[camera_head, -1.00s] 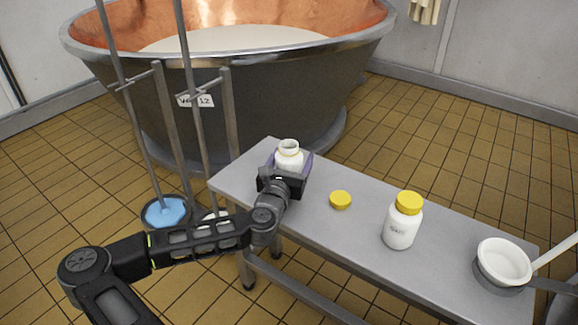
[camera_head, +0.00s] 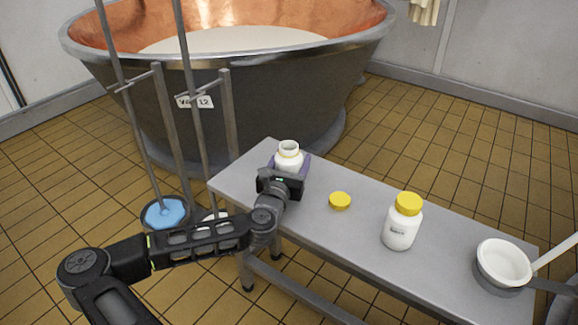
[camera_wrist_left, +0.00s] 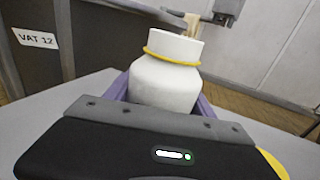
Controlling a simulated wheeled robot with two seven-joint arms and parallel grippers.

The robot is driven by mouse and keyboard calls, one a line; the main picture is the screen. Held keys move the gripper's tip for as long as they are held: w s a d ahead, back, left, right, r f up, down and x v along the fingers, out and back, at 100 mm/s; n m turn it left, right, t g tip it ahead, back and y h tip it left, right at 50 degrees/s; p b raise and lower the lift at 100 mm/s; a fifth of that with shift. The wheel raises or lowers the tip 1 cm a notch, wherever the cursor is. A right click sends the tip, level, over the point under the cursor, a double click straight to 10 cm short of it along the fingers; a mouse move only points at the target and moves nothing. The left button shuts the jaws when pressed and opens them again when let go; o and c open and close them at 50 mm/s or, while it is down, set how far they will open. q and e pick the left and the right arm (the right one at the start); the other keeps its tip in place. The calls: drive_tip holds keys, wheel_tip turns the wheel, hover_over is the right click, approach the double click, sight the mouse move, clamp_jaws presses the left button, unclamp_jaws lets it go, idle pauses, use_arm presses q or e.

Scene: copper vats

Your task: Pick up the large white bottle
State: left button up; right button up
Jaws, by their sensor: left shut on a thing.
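An uncapped white bottle (camera_head: 289,157) stands at the far left end of the grey bench (camera_head: 360,245). My left gripper (camera_head: 284,173) is shut on it, with its purple fingers on either side of the body. In the left wrist view the bottle (camera_wrist_left: 167,75) is upright between the fingers (camera_wrist_left: 160,95), with a yellow ring around its neck. Its lower part is hidden behind the gripper. Whether its base touches the bench cannot be seen. A second white bottle (camera_head: 401,230) with a yellow cap stands upright further right. My right gripper is not in view.
A loose yellow cap (camera_head: 340,201) lies on the bench between the bottles. A white ladle-like bowl (camera_head: 504,262) with a handle sits at the right end. A large copper-lined vat (camera_head: 240,100) stands behind, with upright poles and a blue-filled bucket (camera_head: 166,213) at left.

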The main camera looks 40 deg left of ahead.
use_arm(q)
wheel_tip(320, 180, up, 10)
drive_tip(key=p, duration=0.4)
drive_tip(key=shift+p, duration=0.35)
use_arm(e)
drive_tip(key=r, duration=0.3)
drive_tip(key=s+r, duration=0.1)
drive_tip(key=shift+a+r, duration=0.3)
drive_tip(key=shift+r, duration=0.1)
use_arm(q)
wheel_tip(320, 180, up, 5)
drive_tip(key=p, duration=0.5)
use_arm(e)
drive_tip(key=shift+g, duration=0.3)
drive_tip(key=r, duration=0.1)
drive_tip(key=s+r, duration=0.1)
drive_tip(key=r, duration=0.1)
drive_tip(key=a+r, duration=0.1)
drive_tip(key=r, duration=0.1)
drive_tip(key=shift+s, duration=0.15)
use_arm(q)
drive_tip(key=d+m+h, duration=0.7)
drive_tip(key=d+h, duration=0.4)
drive_tip(key=d, duration=1.3)
drive_tip(key=shift+d, duration=0.25)
